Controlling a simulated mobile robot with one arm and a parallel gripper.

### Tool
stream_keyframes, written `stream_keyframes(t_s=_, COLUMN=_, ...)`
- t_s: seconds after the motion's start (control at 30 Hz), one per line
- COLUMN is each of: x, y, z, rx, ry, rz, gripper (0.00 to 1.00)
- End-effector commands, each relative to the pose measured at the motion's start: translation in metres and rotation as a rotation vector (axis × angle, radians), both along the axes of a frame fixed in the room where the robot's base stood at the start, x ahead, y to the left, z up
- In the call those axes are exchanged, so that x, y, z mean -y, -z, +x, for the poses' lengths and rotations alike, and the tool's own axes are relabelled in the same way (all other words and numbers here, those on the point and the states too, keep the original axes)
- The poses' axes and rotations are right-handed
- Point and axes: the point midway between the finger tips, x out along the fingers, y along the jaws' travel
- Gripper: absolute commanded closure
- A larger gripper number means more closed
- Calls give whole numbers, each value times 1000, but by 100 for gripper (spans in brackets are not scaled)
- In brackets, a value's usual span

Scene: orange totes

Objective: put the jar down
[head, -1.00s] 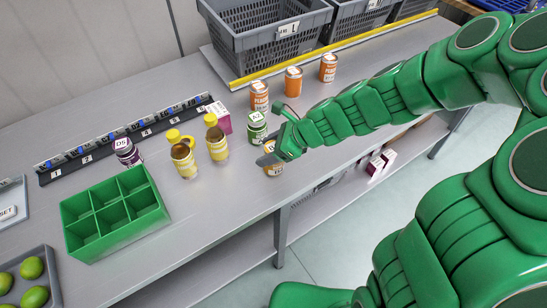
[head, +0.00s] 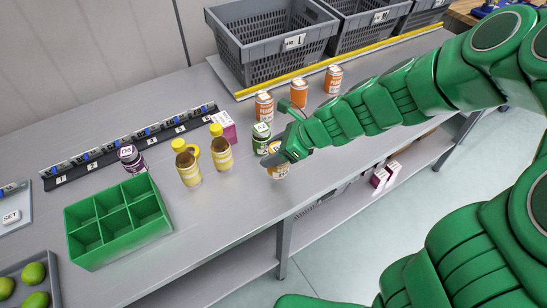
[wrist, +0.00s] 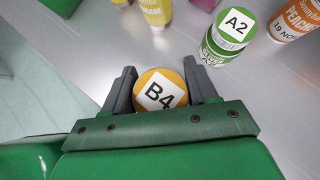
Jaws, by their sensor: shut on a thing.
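A jar with an orange lid marked B4 (wrist: 160,92) is between the two grey fingers of my gripper (wrist: 163,88) in the wrist view. My gripper is shut on it. In the head view the jar (head: 278,172) shows below my gripper (head: 276,160), upright near the front edge of the grey table. Whether its base touches the table is hard to tell. A green jar marked A2 (head: 261,138) stands just behind it and also shows in the wrist view (wrist: 227,38).
Orange cans (head: 299,94) stand behind the green jar. Two yellow-capped bottles (head: 221,153) and a green divided box (head: 118,222) are to the left. Grey crates (head: 272,45) line the back. Bare tabletop (head: 235,200) lies left of the jar.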

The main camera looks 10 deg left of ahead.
Motion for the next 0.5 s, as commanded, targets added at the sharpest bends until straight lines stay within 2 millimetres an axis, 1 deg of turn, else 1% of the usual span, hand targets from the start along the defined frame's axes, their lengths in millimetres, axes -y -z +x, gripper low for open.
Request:
stream_keyframes(t_s=0.03, x=0, y=-9, z=1, rx=6, ry=1, rz=-1, gripper=88)
stream_keyframes(t_s=0.2, x=0, y=-32, z=-1, rx=1, ry=-1, rz=-1, gripper=88)
stream_keyframes(t_s=0.4, x=0, y=-53, z=-1, rx=1, ry=-1, rz=0, gripper=88)
stream_keyframes(t_s=0.5, x=0, y=-59, z=-1, rx=1, ry=-1, rz=0, gripper=88)
